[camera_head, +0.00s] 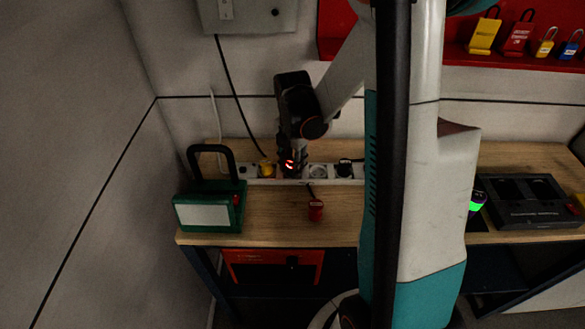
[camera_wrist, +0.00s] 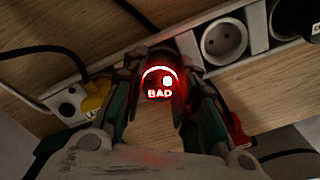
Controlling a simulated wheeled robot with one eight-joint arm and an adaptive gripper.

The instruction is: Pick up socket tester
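The socket tester (camera_wrist: 158,83) is a small dark round device with a lit red face that reads "BAD" in the wrist view. In the head view it glows red (camera_head: 290,164) at the socket strip (camera_head: 262,181) on the wooden bench. My gripper (camera_wrist: 160,68) has one finger on each side of the tester, close to its sides. I cannot tell whether the fingers press on it or a small gap is left. In the head view my gripper (camera_head: 290,155) points down at the strip and partly covers the tester.
A yellow plug (camera_head: 266,168) sits close left of my gripper, and an empty socket (camera_head: 318,171) and black plug (camera_head: 344,168) are to the right. A red plug (camera_head: 315,210) lies in front. A green-framed lamp-like box (camera_head: 208,211) stands at the bench's left end.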

